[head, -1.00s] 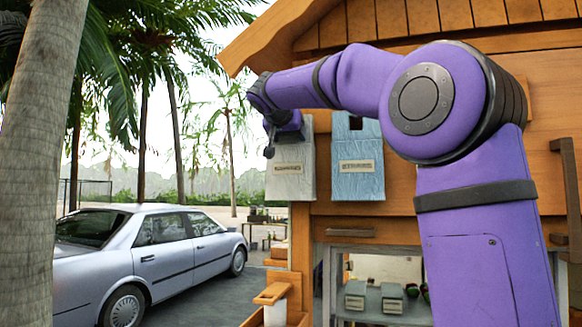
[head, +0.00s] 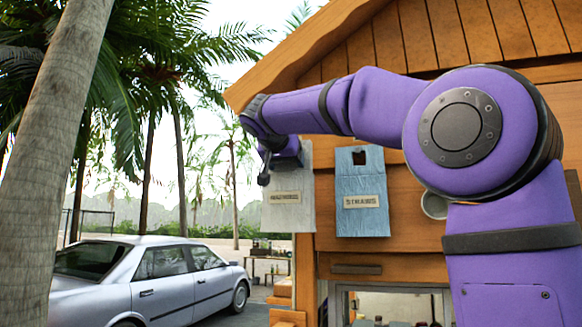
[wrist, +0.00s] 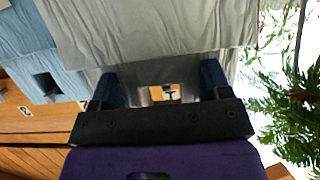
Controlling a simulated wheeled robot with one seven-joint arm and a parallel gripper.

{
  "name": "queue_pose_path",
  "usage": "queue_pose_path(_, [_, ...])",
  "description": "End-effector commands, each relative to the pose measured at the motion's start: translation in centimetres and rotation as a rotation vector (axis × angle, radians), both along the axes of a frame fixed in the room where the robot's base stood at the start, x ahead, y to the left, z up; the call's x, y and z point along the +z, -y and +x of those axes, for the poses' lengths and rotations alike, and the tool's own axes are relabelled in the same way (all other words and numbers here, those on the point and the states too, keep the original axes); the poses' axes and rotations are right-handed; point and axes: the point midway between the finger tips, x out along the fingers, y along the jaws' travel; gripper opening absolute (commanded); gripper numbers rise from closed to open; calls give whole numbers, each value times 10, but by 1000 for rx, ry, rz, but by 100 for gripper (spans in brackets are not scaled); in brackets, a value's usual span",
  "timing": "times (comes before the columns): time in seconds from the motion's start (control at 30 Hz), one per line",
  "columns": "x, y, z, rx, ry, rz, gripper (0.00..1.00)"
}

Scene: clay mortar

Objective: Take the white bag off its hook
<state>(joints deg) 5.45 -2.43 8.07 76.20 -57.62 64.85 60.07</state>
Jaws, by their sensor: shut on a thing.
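The white bag (head: 288,212), greyish-white with a label strip, hangs flat at the left corner of the wooden building in the head view. It fills the top middle of the wrist view (wrist: 150,35). My gripper (wrist: 161,82) is shut on its upper part, with a dark finger at each side of a cut-out in the bag. Orange wood and a small dark shape show through the cut-out.
A blue bag (head: 361,215) hangs just right of the white one; it also shows at left in the wrist view (wrist: 20,60). A pale round vessel (head: 434,205) is on the wall. A silver car (head: 160,275) and palm trunks stand left. Open air lies left of the corner.

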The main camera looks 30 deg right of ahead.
Motion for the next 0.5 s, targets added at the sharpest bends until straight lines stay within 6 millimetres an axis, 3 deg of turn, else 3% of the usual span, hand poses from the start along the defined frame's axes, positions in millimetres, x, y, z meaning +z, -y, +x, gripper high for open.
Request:
queue_pose_path(0.33, [1,-21,-17,1,1,1,46])
queue_pose_path(0.5, [14,-20,-15,0,2,1,46])
